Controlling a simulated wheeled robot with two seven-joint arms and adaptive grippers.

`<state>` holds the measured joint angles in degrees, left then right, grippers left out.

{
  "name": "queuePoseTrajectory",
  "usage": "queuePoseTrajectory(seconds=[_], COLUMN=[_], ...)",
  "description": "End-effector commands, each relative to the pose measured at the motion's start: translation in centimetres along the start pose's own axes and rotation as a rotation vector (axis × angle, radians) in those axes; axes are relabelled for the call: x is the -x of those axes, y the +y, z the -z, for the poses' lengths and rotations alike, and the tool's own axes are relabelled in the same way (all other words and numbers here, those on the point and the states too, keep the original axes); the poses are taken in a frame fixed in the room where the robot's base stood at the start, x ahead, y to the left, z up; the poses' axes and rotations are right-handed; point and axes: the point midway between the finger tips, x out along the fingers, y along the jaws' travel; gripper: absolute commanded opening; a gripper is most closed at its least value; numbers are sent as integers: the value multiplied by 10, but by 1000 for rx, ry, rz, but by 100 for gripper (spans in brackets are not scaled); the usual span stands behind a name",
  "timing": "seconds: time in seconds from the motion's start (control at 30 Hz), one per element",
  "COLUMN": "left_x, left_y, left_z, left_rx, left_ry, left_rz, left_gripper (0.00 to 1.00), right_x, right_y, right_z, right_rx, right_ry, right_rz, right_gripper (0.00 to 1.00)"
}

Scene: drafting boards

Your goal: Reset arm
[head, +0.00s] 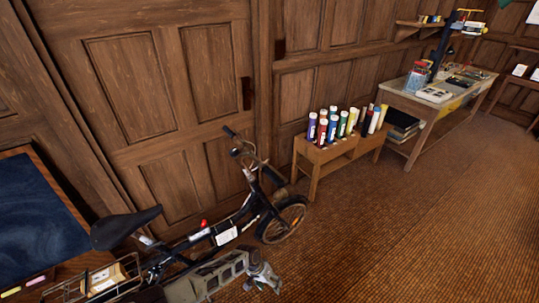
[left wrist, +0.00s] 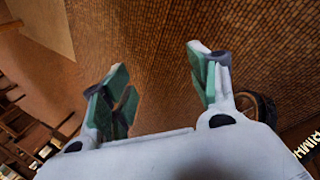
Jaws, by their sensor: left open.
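My left gripper (head: 262,277) shows at the bottom middle of the head view, low over the woven brown floor and in front of the bicycle. In the left wrist view its two green-padded fingers (left wrist: 161,92) stand wide apart, with nothing between them but floor beyond. The gripper is open and empty. My right gripper is in neither view.
A black bicycle (head: 225,235) leans near the wood-panelled wall, close to my left arm. A wooden stand (head: 312,157) with several coloured tubes and a workbench (head: 432,103) stand farther right. A dark board (head: 38,215) is at left. The floor (head: 420,220) at right is clear.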

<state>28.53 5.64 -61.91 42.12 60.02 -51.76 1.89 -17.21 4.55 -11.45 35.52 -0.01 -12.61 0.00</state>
Motion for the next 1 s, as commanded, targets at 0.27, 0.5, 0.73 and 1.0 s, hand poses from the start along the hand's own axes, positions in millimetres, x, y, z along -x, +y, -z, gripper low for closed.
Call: queuePoseTrajectory(seconds=[0.27, 0.5, 0.73, 1.0], left_x=[-42, -74, -100, -124], left_y=[-36, -70, -103, -137], left_z=[-47, -99, -162, -251], left_rx=[58, 100, 130, 149], left_ry=[69, 113, 138, 144], left_rz=[48, 107, 173, 256], left_gripper=[60, 60, 60, 60], right_x=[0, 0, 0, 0], right_y=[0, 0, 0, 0], right_z=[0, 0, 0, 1], right_rx=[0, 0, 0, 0], right_ry=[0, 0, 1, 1], right_rz=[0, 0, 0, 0], right_gripper=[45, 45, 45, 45])
